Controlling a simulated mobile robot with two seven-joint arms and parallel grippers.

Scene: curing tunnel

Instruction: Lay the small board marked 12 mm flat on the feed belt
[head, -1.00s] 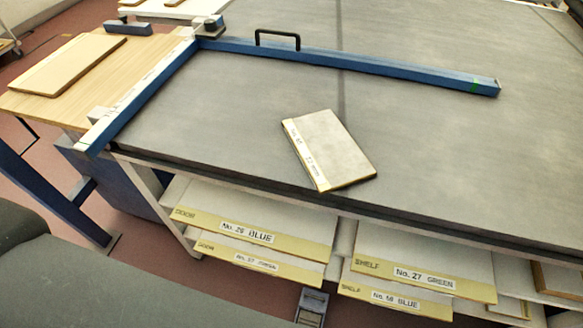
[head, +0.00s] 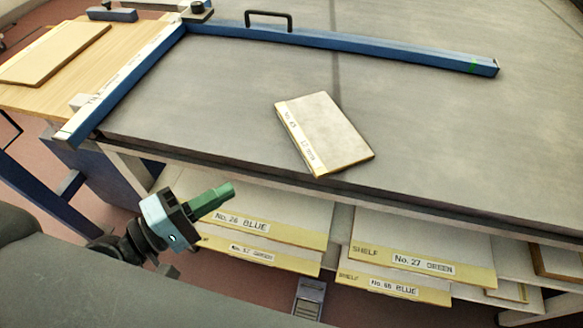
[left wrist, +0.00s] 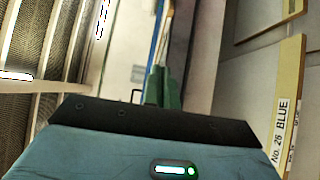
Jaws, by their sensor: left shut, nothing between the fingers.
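The small board (head: 328,131) lies flat on the dark grey belt (head: 420,150), near its front edge. Its edge label reads a number and what looks like 12 mm, partly blurred. My left gripper (head: 222,193), with green fingers, is below and to the left of the board, in front of the shelf under the belt. Its fingers are shut and empty, apart from the board. In the left wrist view the green fingers (left wrist: 162,88) point away past the labelled shelf boards. My right gripper is not in view.
A blue fence (head: 340,50) with a black handle lies across the belt. A wooden side table (head: 120,60) with a larger board (head: 50,50) is at the left. Labelled boards, such as No. 27 GREEN (head: 420,240), fill the shelf below. The belt right of the small board is clear.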

